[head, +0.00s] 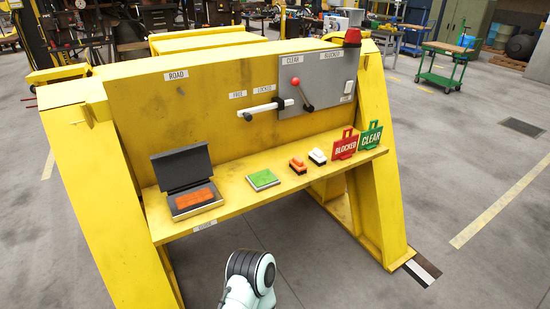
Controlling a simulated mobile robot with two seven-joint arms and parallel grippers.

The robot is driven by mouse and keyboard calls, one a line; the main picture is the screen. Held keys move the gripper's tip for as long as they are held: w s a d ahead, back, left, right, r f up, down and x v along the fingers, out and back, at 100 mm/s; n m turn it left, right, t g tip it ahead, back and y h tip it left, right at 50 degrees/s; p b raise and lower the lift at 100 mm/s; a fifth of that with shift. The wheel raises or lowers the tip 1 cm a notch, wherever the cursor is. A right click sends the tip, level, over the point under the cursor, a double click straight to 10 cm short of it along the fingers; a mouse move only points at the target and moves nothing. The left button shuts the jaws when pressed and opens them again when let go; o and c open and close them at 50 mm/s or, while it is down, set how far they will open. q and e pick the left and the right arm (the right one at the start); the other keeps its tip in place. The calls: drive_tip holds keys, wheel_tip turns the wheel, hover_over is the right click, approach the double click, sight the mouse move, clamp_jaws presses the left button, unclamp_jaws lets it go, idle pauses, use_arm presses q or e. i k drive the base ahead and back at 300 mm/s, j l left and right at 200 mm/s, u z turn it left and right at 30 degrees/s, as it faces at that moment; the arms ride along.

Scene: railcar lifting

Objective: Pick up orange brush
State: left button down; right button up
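The orange brush (298,166) is a small orange block with a dark underside. It lies on the yellow shelf (230,205) of the yellow frame, right of the green pad and left of a similar white brush (317,156). Nothing touches it. One of my arm links, white with a dark ribbed joint, shows at the bottom middle, in front of the shelf and well short of the brush. Neither of my grippers shows.
An open dark case (186,168) with orange contents and a green-topped pad (263,180) are on the shelf's left and middle. Red BLOCKED (344,146) and green CLEAR (370,136) signs stand at its right end.

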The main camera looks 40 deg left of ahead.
sight(297, 164)
drive_tip(key=i+u, duration=0.25)
drive_tip(key=u, duration=0.2)
drive_tip(key=i+u, duration=0.25)
drive_tip(key=u, duration=0.15)
drive_tip(key=i+l+u, duration=0.2)
drive_tip(key=u, duration=0.25)
drive_tip(key=i+l+u, duration=0.2)
drive_tip(key=u, duration=0.2)
drive_tip(key=i+l+u, duration=0.15)
drive_tip(key=l+u, duration=0.15)
drive_tip(key=u, duration=0.15)
drive_tip(key=i+l+u, duration=0.1)
drive_tip(key=l+u, duration=0.35)
drive_tip(key=j, duration=0.15)
